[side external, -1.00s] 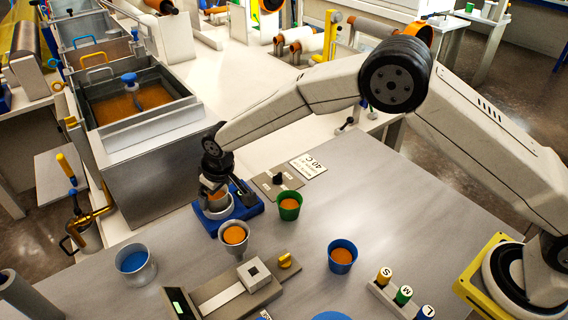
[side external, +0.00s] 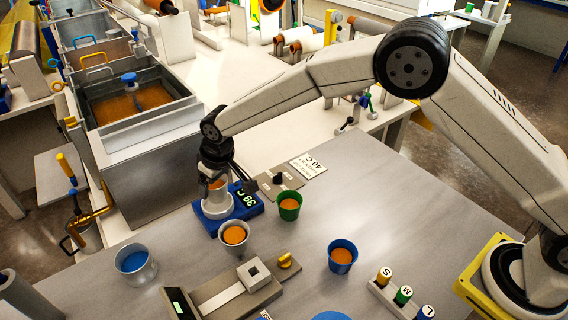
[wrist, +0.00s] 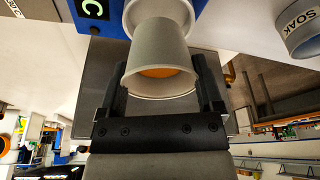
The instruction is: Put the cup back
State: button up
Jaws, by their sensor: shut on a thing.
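My gripper (side external: 217,172) is shut on a pale grey cup (side external: 216,187) with orange liquid in it. In the wrist view my gripper's (wrist: 160,76) two dark fingers stand on either side of the cup (wrist: 158,42). The cup is over the blue warmer (side external: 248,205), whose display reads 39 C. A pale round holder (side external: 217,206) sits on the warmer below the cup. I cannot tell whether the cup's base touches the holder.
Near the warmer stand another grey cup (side external: 234,236), a green cup (side external: 289,206) and a blue cup (side external: 342,256). A scale-like device (side external: 232,288) lies in front. The table's right-middle is clear.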

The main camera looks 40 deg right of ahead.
jog(key=s+d+r, duration=0.5)
jog(key=s+r, duration=0.4)
jog(key=s, duration=0.3)
jog(key=shift+s+r, duration=0.2)
jog(key=shift+s, duration=0.05)
jog(key=shift+d, duration=0.1)
dwell(0.4)
jog(key=s+d+f, duration=0.6)
jog(key=d+f, duration=0.2)
jog(key=shift+d+f, duration=0.15)
jog(key=shift+d, duration=0.25)
jog(key=shift+f, duration=0.1)
